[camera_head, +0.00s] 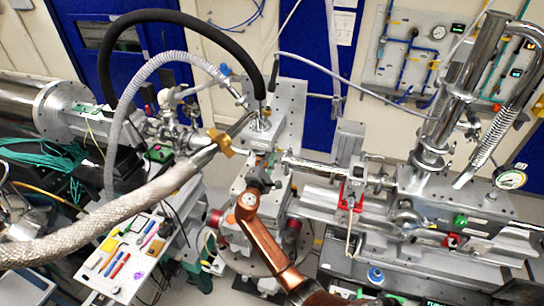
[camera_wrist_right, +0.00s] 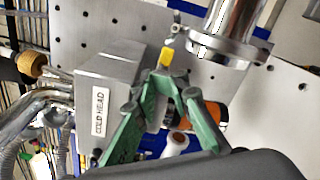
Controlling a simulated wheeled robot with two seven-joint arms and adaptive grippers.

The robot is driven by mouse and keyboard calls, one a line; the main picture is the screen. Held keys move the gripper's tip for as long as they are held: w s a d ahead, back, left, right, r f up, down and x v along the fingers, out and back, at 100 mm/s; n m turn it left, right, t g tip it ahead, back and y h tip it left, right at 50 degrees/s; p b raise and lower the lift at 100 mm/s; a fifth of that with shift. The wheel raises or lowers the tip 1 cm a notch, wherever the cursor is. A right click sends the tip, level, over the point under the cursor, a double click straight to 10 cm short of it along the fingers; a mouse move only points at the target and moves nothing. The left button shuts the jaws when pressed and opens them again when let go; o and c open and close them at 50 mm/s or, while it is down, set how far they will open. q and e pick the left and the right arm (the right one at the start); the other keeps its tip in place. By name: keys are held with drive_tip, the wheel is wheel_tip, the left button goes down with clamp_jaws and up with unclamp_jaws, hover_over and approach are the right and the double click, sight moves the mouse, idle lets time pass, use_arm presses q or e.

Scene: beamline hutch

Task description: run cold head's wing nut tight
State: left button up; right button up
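The cold head (camera_head: 262,130) is a grey block before an upright metal plate. In the right wrist view, the cold head (camera_wrist_right: 115,68) shows its label at the left. A brass wing-shaped piece (camera_head: 222,143), probably the wing nut, sits on the hose fitting left of the block. A round brass piece (camera_wrist_right: 32,66) shows at the wrist view's left edge; I cannot tell if it is the same part. My right gripper (camera_head: 262,172) is below the block, apart from the brass. Its green fingers (camera_wrist_right: 177,84) lean inward with a narrow gap, seemingly empty. My left gripper is out of view.
A small yellow piece (camera_wrist_right: 173,57) appears just beyond the right fingertips; contact is unclear. A beam pipe (camera_head: 315,168) runs right. A tool tray (camera_head: 125,255) is at lower left.

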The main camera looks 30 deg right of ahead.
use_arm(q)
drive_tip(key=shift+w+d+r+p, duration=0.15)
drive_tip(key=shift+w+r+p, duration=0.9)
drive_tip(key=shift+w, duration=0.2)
use_arm(e)
drive_tip(key=v, duration=0.9)
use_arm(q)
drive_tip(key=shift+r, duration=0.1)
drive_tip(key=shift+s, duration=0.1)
use_arm(e)
drive_tip(key=v, duration=0.7)
drive_tip(key=shift+s, duration=0.15)
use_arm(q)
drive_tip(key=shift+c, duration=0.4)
use_arm(e)
drive_tip(key=shift+a, duration=0.15)
